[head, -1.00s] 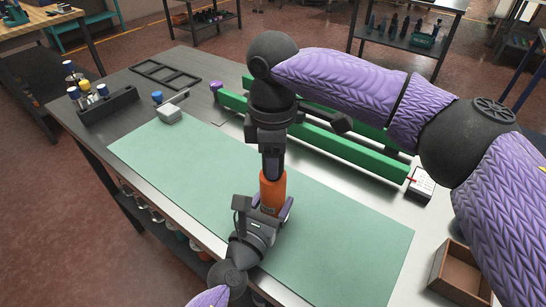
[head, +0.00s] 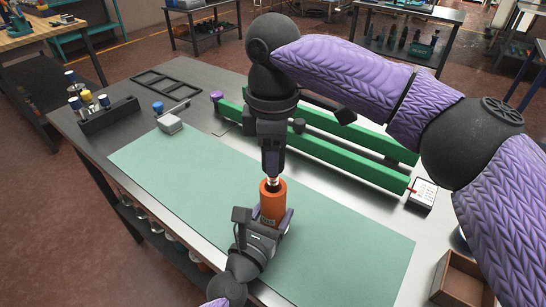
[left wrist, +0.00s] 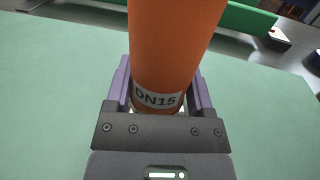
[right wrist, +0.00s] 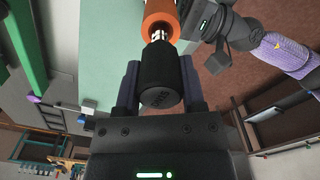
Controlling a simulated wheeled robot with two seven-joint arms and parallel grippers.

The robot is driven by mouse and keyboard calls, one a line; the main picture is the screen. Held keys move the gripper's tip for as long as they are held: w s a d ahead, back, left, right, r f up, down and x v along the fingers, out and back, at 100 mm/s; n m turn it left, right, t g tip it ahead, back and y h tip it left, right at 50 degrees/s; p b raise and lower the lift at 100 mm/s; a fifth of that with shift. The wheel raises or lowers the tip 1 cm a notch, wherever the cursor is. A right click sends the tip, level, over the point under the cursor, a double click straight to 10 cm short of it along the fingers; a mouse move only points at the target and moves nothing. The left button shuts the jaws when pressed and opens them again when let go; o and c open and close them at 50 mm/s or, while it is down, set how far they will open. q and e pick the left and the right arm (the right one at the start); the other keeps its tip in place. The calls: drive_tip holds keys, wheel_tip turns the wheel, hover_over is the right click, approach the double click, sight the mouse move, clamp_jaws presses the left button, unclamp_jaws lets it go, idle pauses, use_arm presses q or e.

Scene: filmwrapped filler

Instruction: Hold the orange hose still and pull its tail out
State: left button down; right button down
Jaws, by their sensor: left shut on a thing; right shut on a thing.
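The orange hose (head: 272,203) stands above the green mat in the head view. My left gripper (head: 268,222) is shut around its lower part. In the left wrist view the hose (left wrist: 172,45) sits between the fingers, with a "DN15" label low on it. My right gripper (head: 272,168) is above the hose, shut on the black body of the tail (right wrist: 161,78). A short metal part of the tail (head: 272,182) shows between the black body and the hose's open end. In the right wrist view its lower end meets the orange hose (right wrist: 158,10); whether it is still inside is hard to tell.
The green mat (head: 340,255) is otherwise clear. Long green rails (head: 340,155) lie behind it. An open brown box (head: 468,280) stands at right.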

drive_tip(key=shift+r, duration=3.15)
